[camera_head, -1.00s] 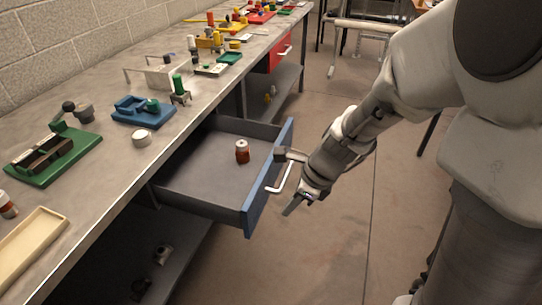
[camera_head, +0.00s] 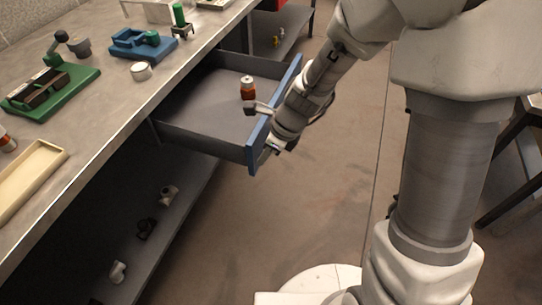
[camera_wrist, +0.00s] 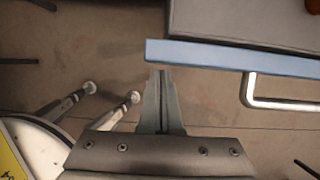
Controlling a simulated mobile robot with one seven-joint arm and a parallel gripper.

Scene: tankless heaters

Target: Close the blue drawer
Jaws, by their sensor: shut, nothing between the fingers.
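The blue drawer (camera_head: 254,152) stands open, pulled well out from under the workbench. A small orange-brown bottle with a white cap (camera_head: 248,88) stands inside it. In the wrist view the top edge of the blue front (camera_wrist: 230,56) crosses the upper right, with its pale bar handle (camera_wrist: 252,97) to the right. My gripper (camera_wrist: 161,75) is shut and empty, its fingertips close to the left part of the blue front; I cannot tell whether they touch. In the head view my gripper (camera_head: 270,148) is at the outer side of the drawer front, which my arm partly hides.
The workbench (camera_head: 110,100) runs along the left with a green fixture (camera_head: 55,90), a blue fixture (camera_head: 140,44) and a cream tray (camera_head: 28,178) on it. A lower shelf (camera_head: 185,190) holds small fittings.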

